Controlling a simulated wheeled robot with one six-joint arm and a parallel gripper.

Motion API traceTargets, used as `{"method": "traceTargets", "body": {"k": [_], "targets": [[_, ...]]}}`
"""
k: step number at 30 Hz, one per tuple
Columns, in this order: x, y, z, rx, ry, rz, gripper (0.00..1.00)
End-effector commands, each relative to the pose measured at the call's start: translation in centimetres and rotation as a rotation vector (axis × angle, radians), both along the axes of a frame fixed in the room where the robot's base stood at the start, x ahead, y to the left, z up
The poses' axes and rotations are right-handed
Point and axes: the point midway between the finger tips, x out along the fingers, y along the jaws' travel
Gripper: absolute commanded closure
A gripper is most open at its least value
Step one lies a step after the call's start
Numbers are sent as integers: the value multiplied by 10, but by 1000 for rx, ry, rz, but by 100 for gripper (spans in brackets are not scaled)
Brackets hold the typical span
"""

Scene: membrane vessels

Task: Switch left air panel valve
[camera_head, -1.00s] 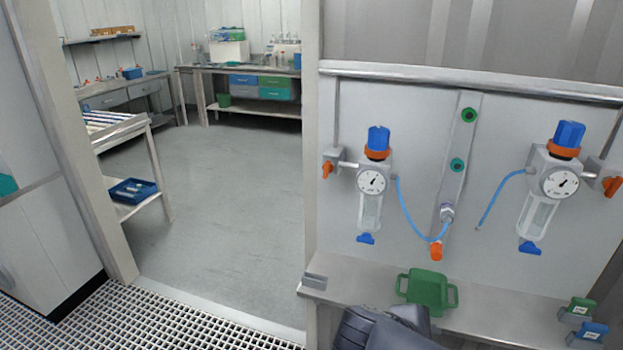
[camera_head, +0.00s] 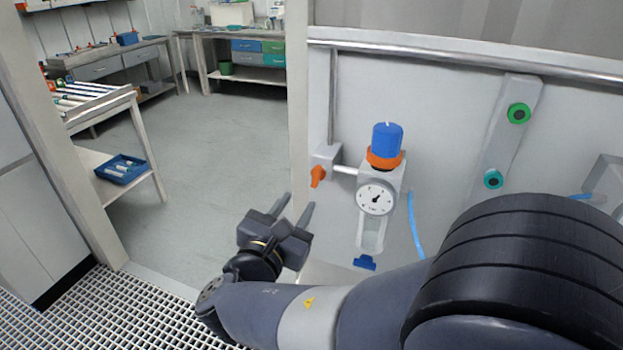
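The left air panel valve is a small orange handle (camera_head: 318,176) on a grey block at the panel's left edge, and it hangs down, slightly tilted. A short pipe joins the block to the left regulator (camera_head: 387,150), which has a blue knob, an orange ring, a round gauge (camera_head: 375,198) and a clear bowl with a blue drain below.
My arm covers the lower right, hiding the shelf and the right regulator. The panel (camera_head: 450,140) carries a green port (camera_head: 518,113) and a teal port (camera_head: 493,179). A door frame (camera_head: 298,100) stands just left of the valve. The doorway (camera_head: 200,180) beyond is open floor.

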Motion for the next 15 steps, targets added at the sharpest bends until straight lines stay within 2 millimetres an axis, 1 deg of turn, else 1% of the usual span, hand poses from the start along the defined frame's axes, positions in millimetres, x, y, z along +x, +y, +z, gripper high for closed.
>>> {"method": "traceTargets", "body": {"k": [3, 9, 15], "targets": [[20, -9, 1, -1, 1, -7, 66], [52, -20, 1, 1, 2, -6, 66], [73, -28, 0, 2, 1, -5, 66]]}}
